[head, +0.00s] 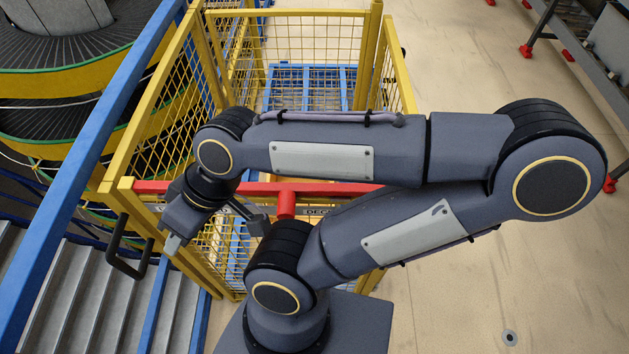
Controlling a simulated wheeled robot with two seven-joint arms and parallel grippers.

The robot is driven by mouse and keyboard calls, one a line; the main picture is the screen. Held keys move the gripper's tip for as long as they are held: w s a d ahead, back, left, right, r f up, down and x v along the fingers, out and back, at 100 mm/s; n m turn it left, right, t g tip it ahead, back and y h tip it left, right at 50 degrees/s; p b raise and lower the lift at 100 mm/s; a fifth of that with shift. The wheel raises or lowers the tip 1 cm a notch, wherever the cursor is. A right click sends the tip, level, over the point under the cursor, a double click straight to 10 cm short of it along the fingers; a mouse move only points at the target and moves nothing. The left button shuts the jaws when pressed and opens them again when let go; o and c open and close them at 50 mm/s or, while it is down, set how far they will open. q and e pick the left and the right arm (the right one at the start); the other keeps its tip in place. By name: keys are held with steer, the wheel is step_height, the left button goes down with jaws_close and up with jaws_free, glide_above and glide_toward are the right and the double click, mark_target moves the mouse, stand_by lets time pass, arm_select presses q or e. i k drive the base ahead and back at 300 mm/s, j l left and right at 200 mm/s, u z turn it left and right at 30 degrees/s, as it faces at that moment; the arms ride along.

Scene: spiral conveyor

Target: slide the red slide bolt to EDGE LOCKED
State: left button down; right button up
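The red slide bolt (286,203) is a red bar with a short upright red handle at its middle. It runs across the top of the yellow gate, and my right arm hides part of it. A plate with dark lettering (318,212) shows just below the bar; only a few letters are readable. My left gripper is not in view.
Yellow mesh fencing (315,38) surrounds a blue frame behind the gate. A black pull handle (122,252) sticks out at the left. A blue rail (95,150) and grey stairs (75,300) are further left, by the spiral conveyor (60,85). Open floor (470,60) lies right.

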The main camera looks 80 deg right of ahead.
mark_target(286, 191)
steer(key=z, duration=0.4)
steer(key=k+z, duration=0.1)
steer(key=z, duration=0.3)
steer(key=l+z, duration=0.1)
steer(key=z, duration=0.7)
steer(key=l+z, duration=0.15)
steer(key=z, duration=0.25)
steer(key=k, duration=0.05)
